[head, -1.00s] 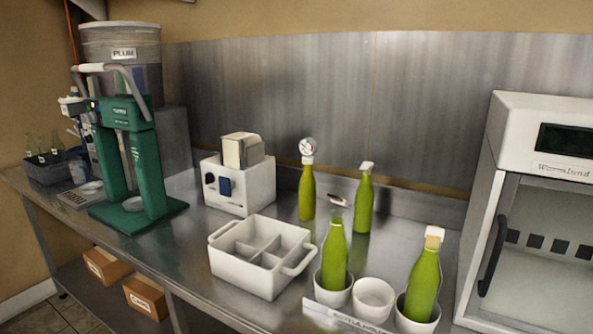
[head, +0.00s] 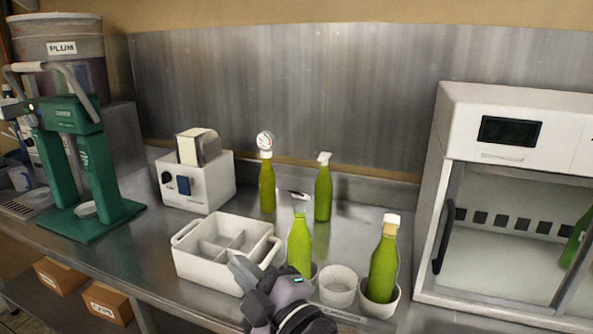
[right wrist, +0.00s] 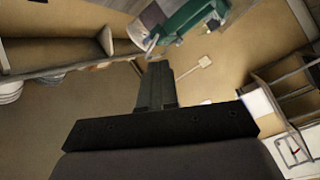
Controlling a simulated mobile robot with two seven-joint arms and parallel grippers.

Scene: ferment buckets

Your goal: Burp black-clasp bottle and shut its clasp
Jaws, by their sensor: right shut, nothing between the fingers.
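Two green bottles stand in white cups at the front of the counter: a left one (head: 300,246), partly hidden by my right arm, and a right one (head: 383,265) with a white-and-tan top. Behind them stand a green bottle with a round gauge (head: 266,188) and a green bottle with a white angled top (head: 323,192). No black clasp can be made out on any of them. My right gripper (head: 240,268) is shut and empty, in front of the white divided crate (head: 205,266) and left of the front bottles. It also shows in the right wrist view (right wrist: 155,85). My left gripper is out of view.
An empty white cup (head: 338,289) stands between the front bottles. A small dark-and-white item (head: 293,194) lies behind them. A white box (head: 208,188), a green press (head: 70,150) and a glass-doored cabinet (head: 500,147) flank the counter.

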